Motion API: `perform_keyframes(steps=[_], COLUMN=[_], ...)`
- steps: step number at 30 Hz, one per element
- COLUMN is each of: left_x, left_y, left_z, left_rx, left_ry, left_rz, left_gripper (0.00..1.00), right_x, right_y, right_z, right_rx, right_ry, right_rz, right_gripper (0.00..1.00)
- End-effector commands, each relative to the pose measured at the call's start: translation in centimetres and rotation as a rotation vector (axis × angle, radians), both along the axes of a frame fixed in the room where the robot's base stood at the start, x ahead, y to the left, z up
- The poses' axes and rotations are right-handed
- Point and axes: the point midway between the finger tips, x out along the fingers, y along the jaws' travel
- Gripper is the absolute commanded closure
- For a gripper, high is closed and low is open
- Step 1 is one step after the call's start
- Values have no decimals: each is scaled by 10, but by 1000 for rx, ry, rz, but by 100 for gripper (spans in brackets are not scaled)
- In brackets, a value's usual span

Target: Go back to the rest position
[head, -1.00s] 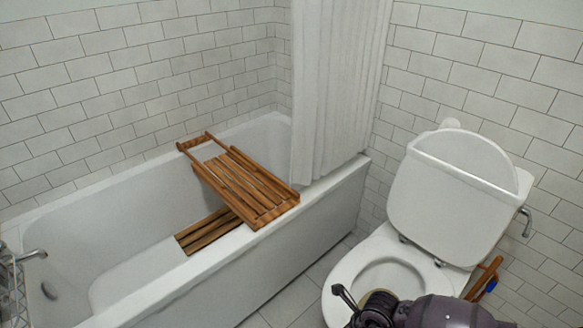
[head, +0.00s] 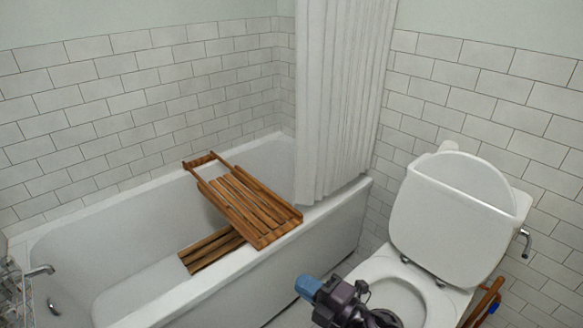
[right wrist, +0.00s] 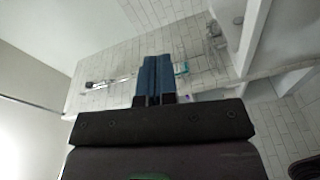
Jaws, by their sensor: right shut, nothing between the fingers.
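My right gripper (head: 309,287) shows at the bottom of the head view, in front of the toilet, with its blue fingertips pointing left. In the right wrist view its blue fingers (right wrist: 154,78) are together with nothing between them. My left gripper is in neither view.
A white toilet (head: 450,205) with its seat exposed stands at the right. A white bathtub (head: 325,215) runs along the left, with a wooden slatted rack (head: 245,203) across its rim. A white curtain (head: 340,100) hangs at the tub's far end. A wire rack (head: 15,295) is at lower left.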

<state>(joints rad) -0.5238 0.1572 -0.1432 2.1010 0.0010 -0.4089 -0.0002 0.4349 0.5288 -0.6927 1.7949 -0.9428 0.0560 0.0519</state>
Motion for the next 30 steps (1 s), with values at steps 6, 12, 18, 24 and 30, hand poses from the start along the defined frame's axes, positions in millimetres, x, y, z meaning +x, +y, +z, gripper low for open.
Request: perform_keyframes(steps=[6,12,18,24,30], left_x=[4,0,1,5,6], left_y=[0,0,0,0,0], left_z=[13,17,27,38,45], left_rx=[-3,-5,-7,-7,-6], left_ry=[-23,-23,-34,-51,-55], left_rz=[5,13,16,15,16], left_gripper=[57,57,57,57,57], right_x=[0,-16,-48,-90,-139], right_y=[-42,-88,-130,-168,-203], right_z=[15,7,-9,-25,-38], right_rx=[251,462,643,799,916], right_ry=[239,485,703,868,954], right_rz=[-255,-472,-646,-788,-912], right_gripper=[100,100,100,100,100])
